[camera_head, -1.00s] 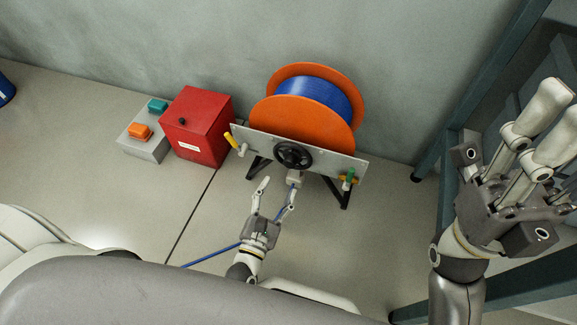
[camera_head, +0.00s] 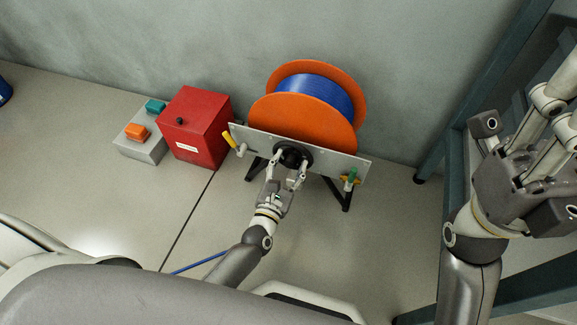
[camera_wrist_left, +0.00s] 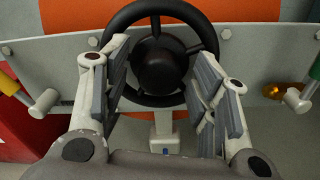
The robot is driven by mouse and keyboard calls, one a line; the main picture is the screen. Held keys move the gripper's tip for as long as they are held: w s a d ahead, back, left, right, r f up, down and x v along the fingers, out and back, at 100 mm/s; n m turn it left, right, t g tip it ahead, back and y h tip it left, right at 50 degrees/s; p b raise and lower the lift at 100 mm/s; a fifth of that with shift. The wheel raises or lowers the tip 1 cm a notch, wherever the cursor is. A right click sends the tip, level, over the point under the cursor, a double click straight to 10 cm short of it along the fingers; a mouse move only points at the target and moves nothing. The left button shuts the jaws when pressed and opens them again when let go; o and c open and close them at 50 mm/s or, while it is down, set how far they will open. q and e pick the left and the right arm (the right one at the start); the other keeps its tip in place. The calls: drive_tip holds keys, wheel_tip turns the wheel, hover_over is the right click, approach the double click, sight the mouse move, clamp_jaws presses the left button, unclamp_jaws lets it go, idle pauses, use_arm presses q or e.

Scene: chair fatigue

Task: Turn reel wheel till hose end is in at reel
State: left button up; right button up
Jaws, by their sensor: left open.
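The orange reel (camera_head: 300,124) with blue hose (camera_head: 318,92) wound on it stands against the wall. Its black reel wheel (camera_wrist_left: 160,62) sits on the grey front plate (camera_head: 335,160). My left gripper (camera_head: 288,158) is open at the wheel, with a finger on each side of the hub in the left wrist view (camera_wrist_left: 163,85). I cannot tell whether the fingers touch the wheel. A loose length of blue hose (camera_head: 198,263) lies on the floor; its end is hidden. My right gripper (camera_head: 555,100) is at the right, its fingertips cut off by the frame.
A red box (camera_head: 196,125) and a grey box with orange and teal buttons (camera_head: 143,146) stand left of the reel. The plate carries a yellow lever (camera_head: 230,139) and a green lever (camera_head: 351,175). A dark metal frame (camera_head: 465,120) stands at the right.

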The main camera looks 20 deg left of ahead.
use_arm(q)
drive_tip(key=c, duration=1)
drive_tip(key=shift+r+m, duration=0.1)
drive_tip(key=shift+m, duration=0.2)
